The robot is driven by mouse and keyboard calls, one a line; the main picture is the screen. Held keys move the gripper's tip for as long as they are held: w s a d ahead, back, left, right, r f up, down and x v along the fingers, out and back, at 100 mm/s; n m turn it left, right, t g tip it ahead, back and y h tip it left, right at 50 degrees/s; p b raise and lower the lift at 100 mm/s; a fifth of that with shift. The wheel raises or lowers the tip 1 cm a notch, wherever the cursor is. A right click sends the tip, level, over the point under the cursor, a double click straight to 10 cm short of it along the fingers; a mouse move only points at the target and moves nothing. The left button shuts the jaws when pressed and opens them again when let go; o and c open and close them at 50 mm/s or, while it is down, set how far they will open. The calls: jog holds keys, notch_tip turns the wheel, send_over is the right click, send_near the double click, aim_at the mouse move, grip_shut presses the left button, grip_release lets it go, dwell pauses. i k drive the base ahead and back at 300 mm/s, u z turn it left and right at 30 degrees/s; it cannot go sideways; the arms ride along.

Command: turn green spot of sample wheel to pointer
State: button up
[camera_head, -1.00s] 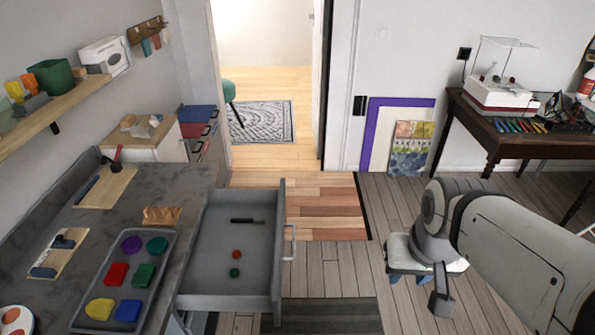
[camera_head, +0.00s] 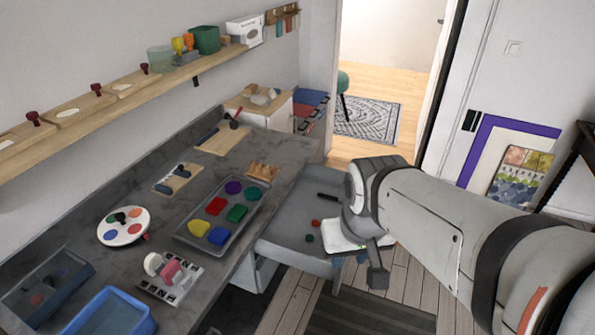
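My gripper (camera_head: 362,262) is far to the right of the wheel, in front of the open drawer. Its fingers are partly hidden by my arm, so its opening cannot be told.
A grey tray of coloured blocks (camera_head: 180,233) sits right of the wheel. A white rack (camera_head: 155,292), a blue bin (camera_head: 85,325) and a dark divided box (camera_head: 22,300) lie in front. The open drawer (camera_head: 270,245) juts from the counter. A wooden shelf (camera_head: 130,100) runs above.

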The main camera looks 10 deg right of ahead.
aim_at(124, 225)
jog(key=u, duration=1.05)
jog(key=k, duration=1)
jog(key=z, duration=1.05)
jog(key=i, duration=0.95)
jog(key=u, duration=1.65)
